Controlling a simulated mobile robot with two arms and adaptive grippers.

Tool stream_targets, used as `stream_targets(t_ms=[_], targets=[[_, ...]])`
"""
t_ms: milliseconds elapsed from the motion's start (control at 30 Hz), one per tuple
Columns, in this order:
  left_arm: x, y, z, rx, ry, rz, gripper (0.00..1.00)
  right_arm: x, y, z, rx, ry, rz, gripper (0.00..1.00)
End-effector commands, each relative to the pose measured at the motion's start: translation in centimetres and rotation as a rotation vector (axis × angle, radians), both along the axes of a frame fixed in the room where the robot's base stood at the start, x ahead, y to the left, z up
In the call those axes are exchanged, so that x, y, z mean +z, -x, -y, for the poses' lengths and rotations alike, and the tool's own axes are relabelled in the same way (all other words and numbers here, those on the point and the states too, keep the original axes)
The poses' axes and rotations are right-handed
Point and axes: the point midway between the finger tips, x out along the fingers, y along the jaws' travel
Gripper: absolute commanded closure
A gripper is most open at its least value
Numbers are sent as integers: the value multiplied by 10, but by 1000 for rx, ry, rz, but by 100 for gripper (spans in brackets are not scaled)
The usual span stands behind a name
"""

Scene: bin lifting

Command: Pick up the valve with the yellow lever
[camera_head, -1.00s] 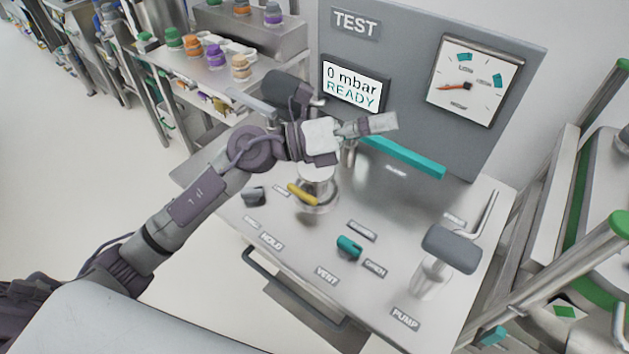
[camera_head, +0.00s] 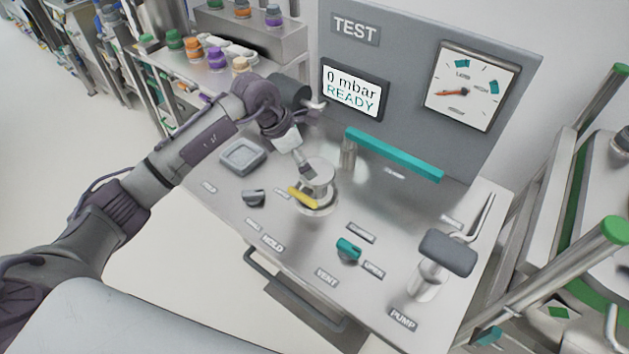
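The valve with the yellow lever (camera_head: 319,178) stands upright on the test bench as a short silver cylinder on a round base. Its yellow lever (camera_head: 302,198) points to the lower left, low on the valve's near side. My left gripper (camera_head: 308,172) points down at the valve's upper left side, with its fingertips at or just in front of the body. I cannot tell whether they touch it, or whether the fingers are open. My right gripper is out of view.
A teal bar (camera_head: 394,155) on a post stands behind the valve. A black knob (camera_head: 254,198) is to its left, a teal knob (camera_head: 348,249) to its front right. A grey-handled pump (camera_head: 447,252) stands at right. A square tray (camera_head: 241,156) lies behind the black knob.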

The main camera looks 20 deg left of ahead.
Motion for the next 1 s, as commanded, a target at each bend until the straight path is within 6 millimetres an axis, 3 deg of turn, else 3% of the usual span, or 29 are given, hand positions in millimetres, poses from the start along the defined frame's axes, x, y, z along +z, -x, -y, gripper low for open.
stream_targets(t_ms=[267, 400, 533, 833, 1000], targets=[[-19, -4, 8, 0, 2, -5, 0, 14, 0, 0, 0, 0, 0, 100], [-38, -8, 13, 0, 3, -6, 0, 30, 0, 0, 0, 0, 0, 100], [-55, -13, 18, 0, 3, -2, 0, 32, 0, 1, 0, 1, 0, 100], [-61, -15, 19, -1, 1, 0, 0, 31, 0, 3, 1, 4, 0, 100], [-61, -15, 19, 0, 1, 0, 28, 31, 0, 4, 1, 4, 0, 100]])
